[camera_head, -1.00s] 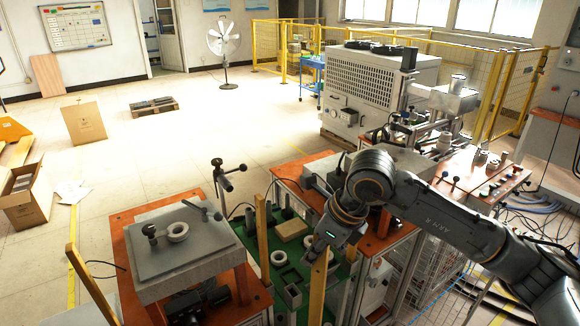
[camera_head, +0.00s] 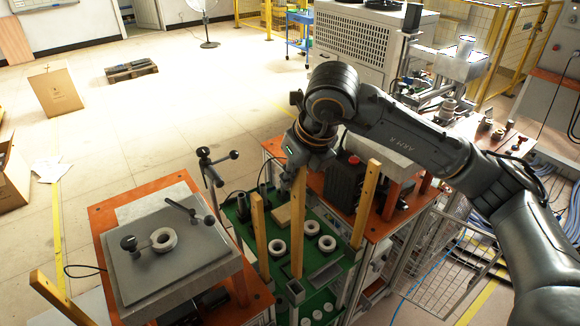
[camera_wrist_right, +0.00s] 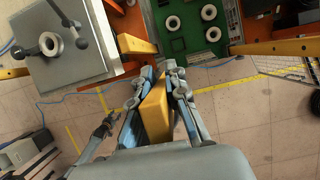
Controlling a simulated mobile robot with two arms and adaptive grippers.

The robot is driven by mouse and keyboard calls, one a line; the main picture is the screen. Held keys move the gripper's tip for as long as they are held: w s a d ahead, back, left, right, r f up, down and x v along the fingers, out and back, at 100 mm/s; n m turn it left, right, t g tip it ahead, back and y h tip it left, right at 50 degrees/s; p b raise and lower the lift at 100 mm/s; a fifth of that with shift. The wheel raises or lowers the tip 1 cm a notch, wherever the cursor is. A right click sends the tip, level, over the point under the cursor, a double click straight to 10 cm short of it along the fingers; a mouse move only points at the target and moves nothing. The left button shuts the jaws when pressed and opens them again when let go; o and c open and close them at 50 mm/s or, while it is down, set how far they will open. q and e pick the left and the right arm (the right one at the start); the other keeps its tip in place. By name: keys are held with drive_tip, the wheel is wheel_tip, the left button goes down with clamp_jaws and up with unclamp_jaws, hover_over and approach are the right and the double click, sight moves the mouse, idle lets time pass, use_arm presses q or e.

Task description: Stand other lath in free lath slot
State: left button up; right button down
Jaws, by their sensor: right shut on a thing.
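My right gripper (camera_head: 290,172) is shut on the top of a wooden lath (camera_head: 297,225). The lath hangs close to upright over the green board (camera_head: 335,285); whether its lower end touches anything is unclear. In the right wrist view the lath (camera_wrist_right: 155,110) sits between the fingers (camera_wrist_right: 160,85). A grey open-topped square block (camera_head: 296,291) stands near the lath's lower end in the head view. Another lath (camera_head: 259,235) stands upright to its left, and one more (camera_head: 364,205) stands to its right. A further lath (camera_head: 60,298) leans at lower left. My left gripper is not seen.
A grey plate (camera_head: 165,275) with a pale ring (camera_head: 163,239) is on the orange table at left. White rings (camera_head: 277,248), a tan block (camera_head: 283,216) and a grey tray (camera_head: 325,271) are on the green board. A press with a ball lever (camera_head: 215,170) stands behind.

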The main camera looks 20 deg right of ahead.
sight(292, 202)
drive_tip(key=shift+s+f+b, duration=0.25)
drive_tip(key=shift+s+f, duration=0.05)
drive_tip(key=shift+f, duration=0.2)
drive_tip(key=shift+s+f+b, duration=0.2)
drive_tip(key=shift+s+f, duration=0.05)
drive_tip(key=shift+f, duration=0.25)
drive_tip(key=x, duration=0.1)
drive_tip(key=b+x, duration=0.2)
drive_tip(key=x, duration=0.1)
drive_tip(key=shift+s+d+f, duration=0.2)
drive_tip(key=shift+s, duration=0.15)
drive_tip(key=shift+b, duration=0.35)
use_arm(q)
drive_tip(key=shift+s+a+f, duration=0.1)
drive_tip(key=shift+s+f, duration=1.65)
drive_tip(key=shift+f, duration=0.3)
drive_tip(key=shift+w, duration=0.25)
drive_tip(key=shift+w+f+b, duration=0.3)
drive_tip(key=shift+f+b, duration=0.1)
drive_tip(key=shift+b, duration=0.1)
use_arm(e)
drive_tip(key=shift+w+f, duration=0.1)
drive_tip(key=shift+w, duration=0.05)
